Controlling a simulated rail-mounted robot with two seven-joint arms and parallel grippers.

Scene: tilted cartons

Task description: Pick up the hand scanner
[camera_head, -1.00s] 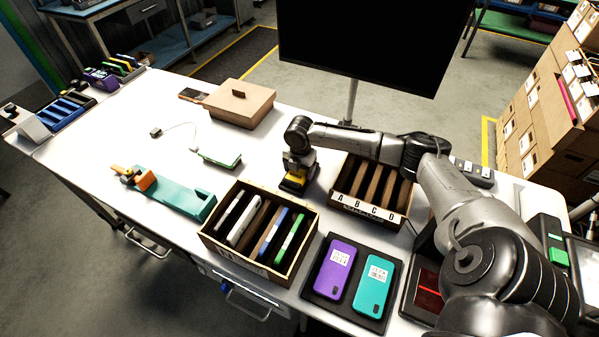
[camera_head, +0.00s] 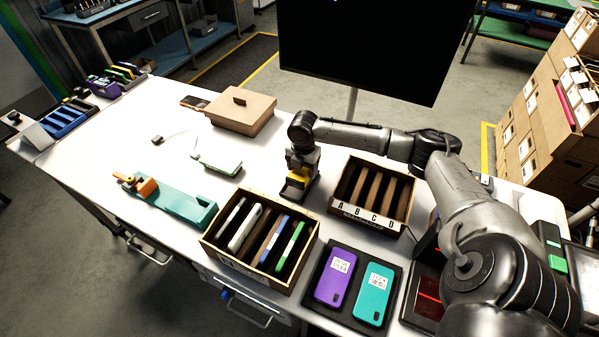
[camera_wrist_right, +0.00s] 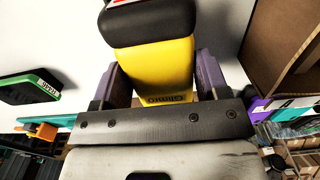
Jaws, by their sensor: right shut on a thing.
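The hand scanner, yellow and black, shows in the head view (camera_head: 298,180) between the cardboard carton and the lettered box. My right gripper (camera_head: 303,162) points down over it and is shut on its yellow body. In the right wrist view, the scanner (camera_wrist_right: 158,68) sits between the two purple finger pads of the gripper (camera_wrist_right: 156,85), its black end away from the palm. The fingers hide part of its sides. I cannot tell from these views whether its lower end touches the table. My left gripper is not in view.
A slotted wooden box (camera_head: 212,248) holding phones stands in front, and a box lettered A to D (camera_head: 340,210) stands to the right. A cardboard carton (camera_head: 240,112) is behind left. A green device (camera_head: 218,164) lies left. A dark monitor (camera_head: 365,50) stands behind.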

